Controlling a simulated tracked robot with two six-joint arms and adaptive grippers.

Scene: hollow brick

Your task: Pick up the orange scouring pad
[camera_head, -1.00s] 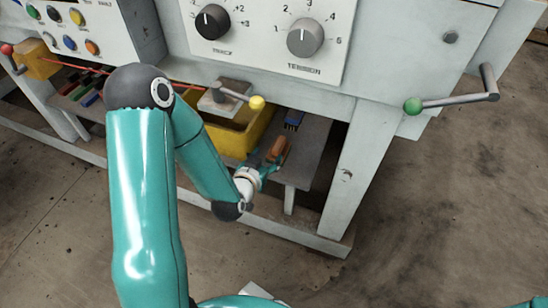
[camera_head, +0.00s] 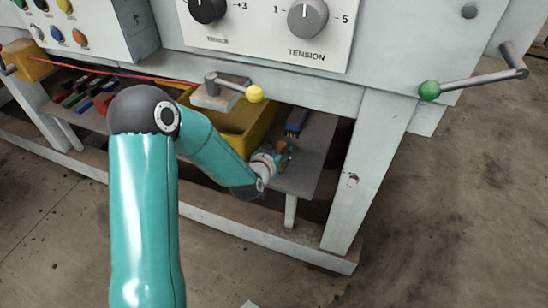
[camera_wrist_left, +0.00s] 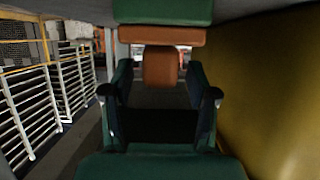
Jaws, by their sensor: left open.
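The orange scouring pad (camera_head: 282,147) shows as a small orange-brown patch at my left gripper, over the grey lower shelf beside the yellow bin. My left gripper (camera_head: 277,158) partly covers it. In the left wrist view the open fingers (camera_wrist_left: 160,94) stand left and right, with an orange-brown block (camera_wrist_left: 160,67), which looks like the pad, centred between and beyond the tips. I cannot tell whether a finger touches it. An orange bar and a green block show above it; I cannot tell what they belong to. My right gripper is not in view.
The yellow bin (camera_head: 247,138) is left of the gripper; its wall (camera_wrist_left: 270,85) fills the right of the wrist view. A blue-topped brush (camera_head: 296,122) lies behind on the shelf (camera_head: 313,165). A yellow-knobbed lever (camera_head: 255,93) hangs above. A machine leg (camera_head: 362,170) stands right.

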